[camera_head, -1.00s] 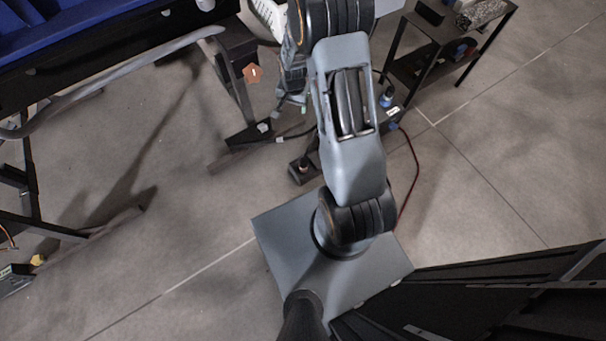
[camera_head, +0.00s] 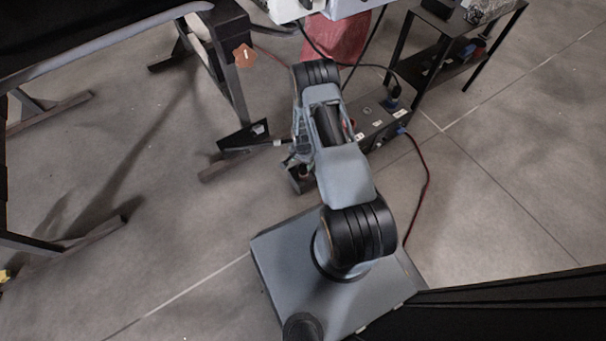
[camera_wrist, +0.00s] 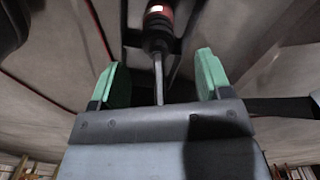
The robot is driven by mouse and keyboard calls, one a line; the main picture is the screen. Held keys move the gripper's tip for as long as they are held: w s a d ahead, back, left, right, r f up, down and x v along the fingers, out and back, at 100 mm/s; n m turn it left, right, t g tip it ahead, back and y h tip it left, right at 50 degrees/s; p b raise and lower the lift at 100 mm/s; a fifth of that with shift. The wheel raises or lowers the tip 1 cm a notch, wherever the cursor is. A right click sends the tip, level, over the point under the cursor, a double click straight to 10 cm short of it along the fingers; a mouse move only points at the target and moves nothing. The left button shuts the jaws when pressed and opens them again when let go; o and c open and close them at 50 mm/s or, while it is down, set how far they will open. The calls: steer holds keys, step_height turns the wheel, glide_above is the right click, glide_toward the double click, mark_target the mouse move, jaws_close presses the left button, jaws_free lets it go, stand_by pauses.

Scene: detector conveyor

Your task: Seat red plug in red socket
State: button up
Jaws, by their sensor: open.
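In the wrist view my gripper (camera_wrist: 161,72) is open, with its two green-padded fingers spread apart. A red and black cylindrical plug-like piece (camera_wrist: 157,25) with a pale band shows beyond the fingertips. A thin grey rod or cable runs from it down into the gap between the fingers, touching neither pad. I cannot tell for sure that it is the red plug. In the head view a dark box (camera_head: 374,125) with several connectors stands on the floor right of my arm. A small red spot shows at its left side, partly hidden by my arm; I cannot confirm it as the red socket.
Blue connectors (camera_head: 393,103) stick out of the box, and a red cable (camera_head: 426,175) curves over the floor beside it. A black shelf (camera_head: 445,60) stands behind right. A dark frame with legs (camera_head: 228,75) stands at left. Open floor lies left of my base.

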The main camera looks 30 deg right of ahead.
mark_target(303, 165)
steer(key=shift+d+f+b, duration=0.15)
steer(key=shift+f+b, duration=1.6)
steer(key=shift+f, duration=1.4)
steer(key=shift+r, duration=0.1)
steer(key=c, duration=1.1)
steer(key=shift+r, duration=0.15)
